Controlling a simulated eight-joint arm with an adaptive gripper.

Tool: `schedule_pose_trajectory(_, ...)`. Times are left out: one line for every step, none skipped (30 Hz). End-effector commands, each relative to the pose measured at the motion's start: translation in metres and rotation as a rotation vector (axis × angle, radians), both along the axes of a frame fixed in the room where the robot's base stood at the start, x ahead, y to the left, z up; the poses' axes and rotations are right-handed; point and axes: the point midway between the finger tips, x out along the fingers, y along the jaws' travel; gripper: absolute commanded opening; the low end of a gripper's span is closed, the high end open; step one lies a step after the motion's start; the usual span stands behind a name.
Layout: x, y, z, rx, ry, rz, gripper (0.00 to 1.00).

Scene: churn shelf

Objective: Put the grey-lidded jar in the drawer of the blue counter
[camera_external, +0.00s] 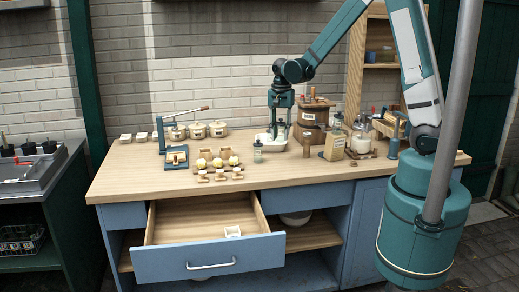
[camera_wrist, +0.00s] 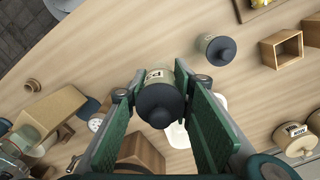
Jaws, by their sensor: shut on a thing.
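My gripper (camera_external: 280,128) is shut on a jar with a dark grey lid (camera_wrist: 159,102). In the wrist view (camera_wrist: 160,92) the jar sits between the green finger pads, a label on its side. In the external view the fingers mostly hide it, over or in a white tray (camera_external: 265,139). A second, similar grey-lidded jar (camera_external: 257,152) stands on the counter left of my gripper; it also shows in the wrist view (camera_wrist: 216,47). The blue counter (camera_external: 340,190) has its drawer (camera_external: 208,261) pulled open, with one small white item (camera_external: 233,232) inside.
Several lidded pots (camera_external: 197,130), a press (camera_external: 175,140) and small moulds (camera_external: 220,174) are to the left. Most of the drawer floor is clear.

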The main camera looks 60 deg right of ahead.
Motion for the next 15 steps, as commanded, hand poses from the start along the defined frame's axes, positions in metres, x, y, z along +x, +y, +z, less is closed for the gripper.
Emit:
schedule_pose_trajectory(0.000, 0.000, 0.001, 0.000, 0.000, 0.000, 0.10)
schedule_pose_trajectory(0.000, 0.000, 0.001, 0.000, 0.000, 0.000, 0.10)
schedule_pose_trajectory(0.000, 0.000, 0.002, 0.000, 0.000, 0.000, 0.10)
schedule_pose_trajectory(0.000, 0.000, 0.003, 0.000, 0.000, 0.000, 0.10)
schedule_pose_trajectory(0.000, 0.000, 0.004, 0.000, 0.000, 0.000, 0.10)
schedule_pose_trajectory(0.000, 0.000, 0.006, 0.000, 0.000, 0.000, 0.10)
schedule_pose_trajectory(0.000, 0.000, 0.008, 0.000, 0.000, 0.000, 0.10)
schedule_pose_trajectory(0.000, 0.000, 0.011, 0.000, 0.000, 0.000, 0.10)
schedule_pose_trajectory(-0.001, 0.000, 0.014, 0.000, 0.000, 0.000, 0.10)
schedule_pose_trajectory(-0.001, 0.000, 0.018, 0.000, 0.000, 0.000, 0.10)
schedule_pose_trajectory(0.000, 0.000, 0.021, 0.000, 0.000, 0.000, 0.10)
schedule_pose_trajectory(0.000, 0.000, 0.026, 0.000, 0.000, 0.000, 0.10)
schedule_pose_trajectory(0.000, 0.000, 0.029, 0.000, 0.000, 0.000, 0.10)
schedule_pose_trajectory(0.000, 0.000, 0.032, 0.000, 0.000, 0.000, 0.10)
schedule_pose_trajectory(0.000, 0.000, 0.037, 0.000, 0.000, 0.000, 0.10)
